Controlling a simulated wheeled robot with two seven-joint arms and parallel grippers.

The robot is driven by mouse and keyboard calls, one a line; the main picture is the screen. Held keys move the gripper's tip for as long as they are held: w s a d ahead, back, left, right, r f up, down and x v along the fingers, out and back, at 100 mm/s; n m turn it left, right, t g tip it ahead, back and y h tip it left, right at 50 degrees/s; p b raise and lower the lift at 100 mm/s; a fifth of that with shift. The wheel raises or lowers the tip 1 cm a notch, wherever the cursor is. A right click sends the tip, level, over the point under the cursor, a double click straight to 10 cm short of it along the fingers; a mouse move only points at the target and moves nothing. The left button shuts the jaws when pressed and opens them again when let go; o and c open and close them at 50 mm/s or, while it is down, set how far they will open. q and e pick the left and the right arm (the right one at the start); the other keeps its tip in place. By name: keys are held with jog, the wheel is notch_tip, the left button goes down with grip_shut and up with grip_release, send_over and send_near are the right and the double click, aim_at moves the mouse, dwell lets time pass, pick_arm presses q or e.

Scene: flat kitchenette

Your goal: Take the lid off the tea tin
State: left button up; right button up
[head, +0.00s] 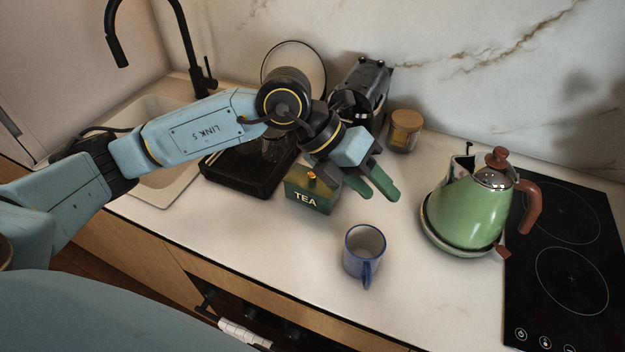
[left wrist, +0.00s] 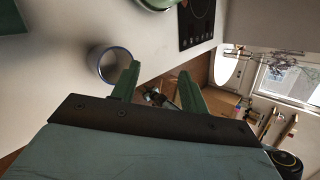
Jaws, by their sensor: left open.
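The green tea tin (head: 305,199) with the word TEA on its front stands on the counter, below and left of my left gripper in the head view. An orange-gold knob (head: 312,175) shows on its top; part of the top is hidden behind my gripper. My left gripper (head: 376,193) is open and empty, its green fingers pointing to the right of the tin, apart from it. In the left wrist view the fingers (left wrist: 158,84) are spread with nothing between them. A dark green corner (left wrist: 14,17) at the upper left there may be the tin. My right gripper does not show.
A blue mug (head: 365,250) stands in front of the fingers. A green kettle (head: 468,208) and black hob (head: 570,250) are to the right. A jar with a wooden lid (head: 404,131) stands behind; a black dish rack (head: 245,170) is left of the tin.

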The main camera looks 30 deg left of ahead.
pick_arm(q)
jog(key=w+a+n+t+y, duration=0.1)
jog(key=w+a+y, duration=0.25)
jog(key=a, duration=0.45)
jog(key=w+a+n+t+y, duration=0.1)
jog(key=w+a+y, duration=0.1)
jog(key=a+y, duration=0.45)
jog(key=h, duration=0.2)
send_over(312, 175)
jog(key=s, duration=0.2)
jog(key=f, duration=0.7)
jog(key=shift+a+f+p, duration=0.1)
jog(key=shift+a+p, duration=0.1)
jog(key=shift+p, duration=0.2)
jog(key=shift+p+x, duration=0.55)
jog(key=shift+x, duration=2.4)
jog(key=shift+w, duration=0.1)
jog(key=shift+c, duration=0.4)
grip_shut()
